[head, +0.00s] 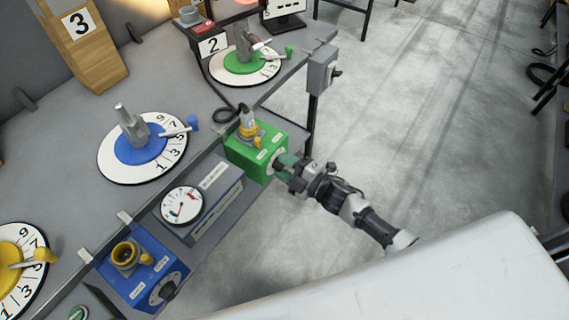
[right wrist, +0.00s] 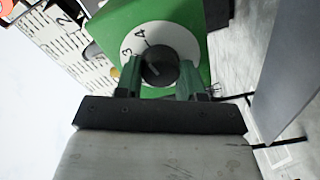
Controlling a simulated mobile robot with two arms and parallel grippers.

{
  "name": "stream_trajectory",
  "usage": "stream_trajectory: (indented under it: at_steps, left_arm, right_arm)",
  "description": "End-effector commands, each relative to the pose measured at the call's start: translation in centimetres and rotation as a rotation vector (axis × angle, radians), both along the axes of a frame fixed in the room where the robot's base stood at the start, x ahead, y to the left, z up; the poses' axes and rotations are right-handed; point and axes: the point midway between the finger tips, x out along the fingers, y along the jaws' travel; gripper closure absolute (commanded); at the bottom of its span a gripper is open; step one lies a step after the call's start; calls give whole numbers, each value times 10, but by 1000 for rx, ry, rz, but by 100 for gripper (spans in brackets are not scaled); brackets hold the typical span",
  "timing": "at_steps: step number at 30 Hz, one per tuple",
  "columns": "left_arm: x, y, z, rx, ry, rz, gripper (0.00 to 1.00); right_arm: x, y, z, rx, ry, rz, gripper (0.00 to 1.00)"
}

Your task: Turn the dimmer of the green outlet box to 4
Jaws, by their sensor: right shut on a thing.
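The green outlet box (head: 250,158) sits at the right end of the table ledge in the head view, with a yellow plug (head: 248,128) on its top. It also fills the top of the right wrist view (right wrist: 115,25). Its white dial plate (right wrist: 183,42) shows numbers, with 3 and 4 readable. The dark round dimmer knob (right wrist: 160,68) is in the middle of the plate. My right gripper (head: 287,168) is at the box's front face, its green fingers (right wrist: 160,80) on either side of the knob and shut on it. My left gripper is not in view.
A blue outlet box (head: 135,270) and a gauge panel (head: 205,205) stand to the left along the ledge. Blue (head: 140,147), green (head: 245,62) and yellow (head: 18,262) numbered turntables lie on the table. A grey post box (head: 321,70) rises behind. Open floor lies right.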

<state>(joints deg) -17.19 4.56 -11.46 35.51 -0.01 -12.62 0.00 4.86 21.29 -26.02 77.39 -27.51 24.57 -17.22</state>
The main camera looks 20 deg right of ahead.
Motion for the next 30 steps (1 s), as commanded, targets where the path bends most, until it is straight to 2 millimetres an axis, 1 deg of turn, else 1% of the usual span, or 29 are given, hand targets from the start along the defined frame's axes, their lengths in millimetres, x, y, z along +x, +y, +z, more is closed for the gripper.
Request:
stream_trajectory:
  at_steps: [9, 22, 23, 27, 28, 30]
  left_arm:
    - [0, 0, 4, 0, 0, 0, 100]
    - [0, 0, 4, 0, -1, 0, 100]
    - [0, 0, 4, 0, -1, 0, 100]
    - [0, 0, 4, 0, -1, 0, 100]
    - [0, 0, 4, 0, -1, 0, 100]
    - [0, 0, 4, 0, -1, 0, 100]
  right_arm:
    - [0, -1, 0, 62, 52, -1, 85]
    - [0, -1, -1, 70, 58, -1, 85]
    - [0, -1, -1, 70, 58, -1, 60]
    - [0, -1, -1, 70, 57, -1, 38]
    - [0, -1, -1, 70, 57, -1, 36]
    - [0, 0, -1, 70, 56, 0, 36]
